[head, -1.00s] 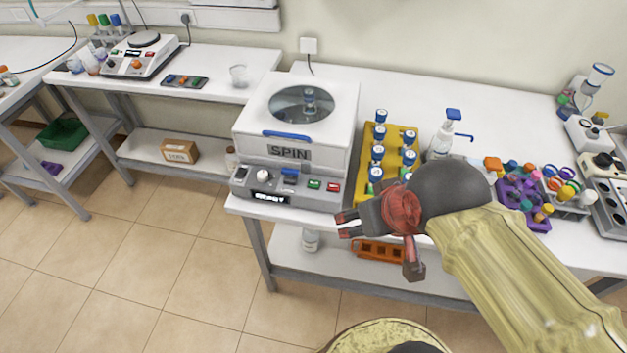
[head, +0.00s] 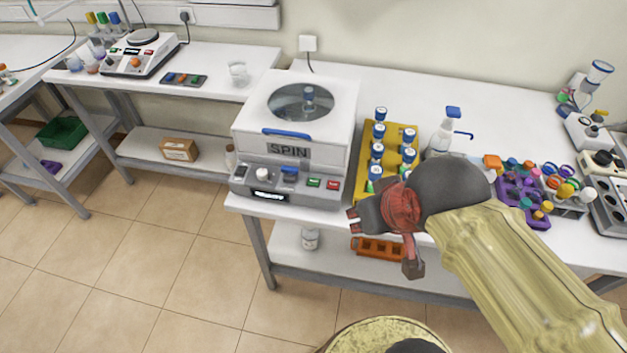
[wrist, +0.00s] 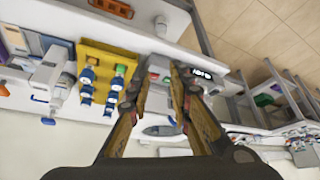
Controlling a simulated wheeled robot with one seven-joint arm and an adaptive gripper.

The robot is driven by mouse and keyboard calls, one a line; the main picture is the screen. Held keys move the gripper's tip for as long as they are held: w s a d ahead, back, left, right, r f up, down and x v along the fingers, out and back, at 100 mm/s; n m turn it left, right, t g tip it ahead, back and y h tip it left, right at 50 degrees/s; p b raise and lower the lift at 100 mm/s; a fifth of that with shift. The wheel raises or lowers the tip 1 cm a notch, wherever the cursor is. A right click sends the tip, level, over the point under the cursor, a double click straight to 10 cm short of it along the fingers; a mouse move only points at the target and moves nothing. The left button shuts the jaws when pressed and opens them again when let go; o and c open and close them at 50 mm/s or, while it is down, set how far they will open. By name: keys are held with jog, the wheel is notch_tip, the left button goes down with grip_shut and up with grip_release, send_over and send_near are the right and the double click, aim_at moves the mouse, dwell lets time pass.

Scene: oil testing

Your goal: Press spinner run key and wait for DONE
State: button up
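The white spinner (head: 340,130) labelled SPIN stands at the left end of the bench, its lid shut, with a blue-capped vial visible through the round window. Its front panel (head: 240,183) carries a white knob, a blue control, a green key (head: 313,183), a red key (head: 333,185) and a small lit display (head: 268,197), too small to read surely. My gripper (head: 354,221) is to the right of the panel and in front of the bench edge, apart from the keys. In the wrist view my gripper (wrist: 159,70) has a narrowed gap between its fingers, with part of the panel visible beyond it.
A yellow rack (head: 398,137) of blue-capped vials stands right of the spinner, close behind my gripper. A spray bottle (head: 441,138) and a purple rack (head: 537,216) stand farther right. An orange rack (head: 378,250) sits on the lower shelf. Floor is clear at left.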

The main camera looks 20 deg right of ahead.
grip_shut()
dwell(1.3)
